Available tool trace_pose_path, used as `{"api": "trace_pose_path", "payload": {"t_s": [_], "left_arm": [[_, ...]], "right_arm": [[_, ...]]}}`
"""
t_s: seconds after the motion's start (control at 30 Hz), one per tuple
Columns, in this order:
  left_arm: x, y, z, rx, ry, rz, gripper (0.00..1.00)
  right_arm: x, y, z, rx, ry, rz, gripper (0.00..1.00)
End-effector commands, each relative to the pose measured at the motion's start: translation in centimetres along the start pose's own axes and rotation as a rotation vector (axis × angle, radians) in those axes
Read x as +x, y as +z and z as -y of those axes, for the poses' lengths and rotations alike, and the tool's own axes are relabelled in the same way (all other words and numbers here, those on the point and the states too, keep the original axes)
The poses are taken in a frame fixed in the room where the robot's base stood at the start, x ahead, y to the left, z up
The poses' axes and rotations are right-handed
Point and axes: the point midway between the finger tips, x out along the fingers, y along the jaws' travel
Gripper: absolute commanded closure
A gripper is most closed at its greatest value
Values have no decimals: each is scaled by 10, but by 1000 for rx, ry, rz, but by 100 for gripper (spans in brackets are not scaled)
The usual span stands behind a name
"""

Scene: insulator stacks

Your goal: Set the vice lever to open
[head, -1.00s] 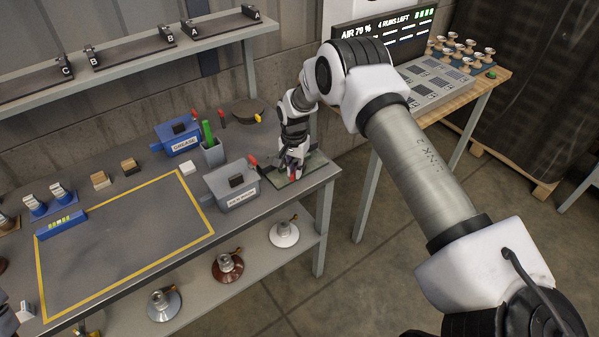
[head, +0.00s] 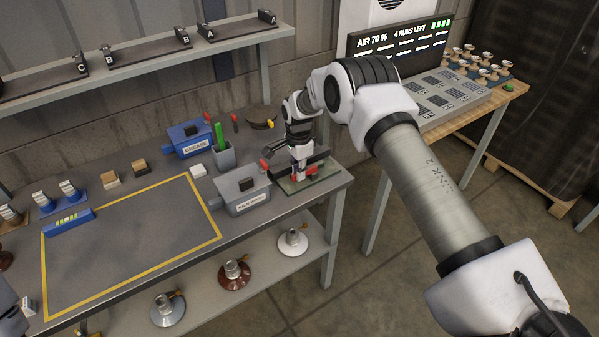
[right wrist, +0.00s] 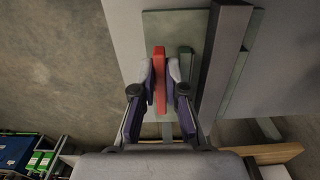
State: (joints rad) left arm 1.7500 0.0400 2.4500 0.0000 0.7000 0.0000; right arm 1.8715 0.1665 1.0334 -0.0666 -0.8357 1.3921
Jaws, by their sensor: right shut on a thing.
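The vice (head: 325,182) sits at the right end of the bench, a pale green base plate with a dark bar along it. Its red lever (right wrist: 160,82) stands between my right gripper's fingers in the right wrist view. The lever partly shows in the head view (head: 312,171), with the rest behind the gripper. My right gripper (head: 299,178) points down over the vice and is shut on the red lever; both fingers lie along its sides in the right wrist view (right wrist: 160,75).
A green-handled cup (head: 224,157) is behind. A yellow-outlined area (head: 130,240) on the bench is mostly clear. A console (head: 440,98) stands right.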

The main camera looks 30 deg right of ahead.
Motion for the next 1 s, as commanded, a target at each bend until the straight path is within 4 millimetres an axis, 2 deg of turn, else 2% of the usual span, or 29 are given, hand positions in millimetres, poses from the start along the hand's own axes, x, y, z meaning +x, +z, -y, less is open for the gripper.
{"api": "trace_pose_path", "payload": {"t_s": [0.3,0.33,0.4,0.67,0.77,0.87,1.0], "left_arm": [[0,0,0,0,0,0,60],[0,0,0,0,0,0,60],[0,0,0,0,0,0,60],[0,0,0,0,0,0,60],[0,0,0,0,0,0,60],[0,0,0,0,0,0,60],[0,0,0,0,0,0,60]], "right_arm": [[0,0,0,3,-1,1,100],[0,0,0,3,-1,1,81],[0,0,0,3,-1,0,62],[0,0,0,2,-1,0,62],[-6,0,1,1,-2,0,62],[-22,0,1,1,-3,1,62],[-57,0,2,1,-5,0,62]]}}
